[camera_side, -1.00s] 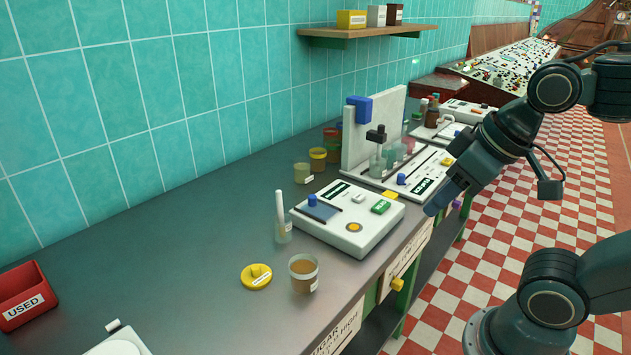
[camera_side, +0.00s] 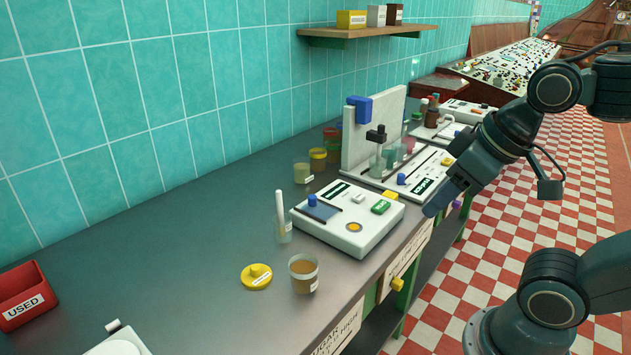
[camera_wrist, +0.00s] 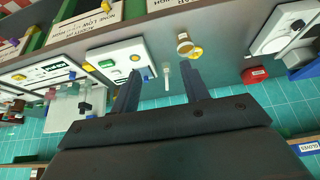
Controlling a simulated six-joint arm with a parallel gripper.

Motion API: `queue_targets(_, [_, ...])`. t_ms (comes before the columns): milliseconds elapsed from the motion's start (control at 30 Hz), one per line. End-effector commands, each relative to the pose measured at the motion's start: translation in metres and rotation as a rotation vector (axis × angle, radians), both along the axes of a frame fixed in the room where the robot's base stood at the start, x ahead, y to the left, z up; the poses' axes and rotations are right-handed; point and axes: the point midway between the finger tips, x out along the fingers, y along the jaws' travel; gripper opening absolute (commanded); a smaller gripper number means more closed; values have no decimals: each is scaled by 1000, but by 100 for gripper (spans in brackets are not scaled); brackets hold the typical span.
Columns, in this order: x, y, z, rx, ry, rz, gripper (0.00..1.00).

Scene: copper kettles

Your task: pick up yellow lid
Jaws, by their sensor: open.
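The yellow lid (camera_side: 256,275) is a flat round disc with a raised grip and a small white label. It lies on the grey counter just left of a jar of brown liquid (camera_side: 303,274). In the wrist view the yellow lid (camera_wrist: 196,53) shows next to the jar (camera_wrist: 184,42), beyond my fingers. My gripper (camera_wrist: 158,85) is open, with its two dark fingers apart and nothing between them. In the side view my gripper (camera_side: 440,200) is at the counter's right edge, well away from the lid; its fingers are hard to make out there.
A glass with a white rod (camera_side: 283,225) stands behind the lid. A white instrument (camera_side: 350,218) is to the right. A red USED bin (camera_side: 22,297) and a white device (camera_side: 118,342) are at left. The counter left of the lid is clear.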

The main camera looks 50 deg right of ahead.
Motion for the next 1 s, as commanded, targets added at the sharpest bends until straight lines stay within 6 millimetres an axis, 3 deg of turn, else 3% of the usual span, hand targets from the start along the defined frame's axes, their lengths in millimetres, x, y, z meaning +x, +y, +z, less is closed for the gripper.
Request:
queue_targets(467, [12,2,6,-25,20,58,45])
queue_targets(667, [38,7,16,-80,64,189,45])
queue_targets(1000, [104,22,25,-191,153,500,45])
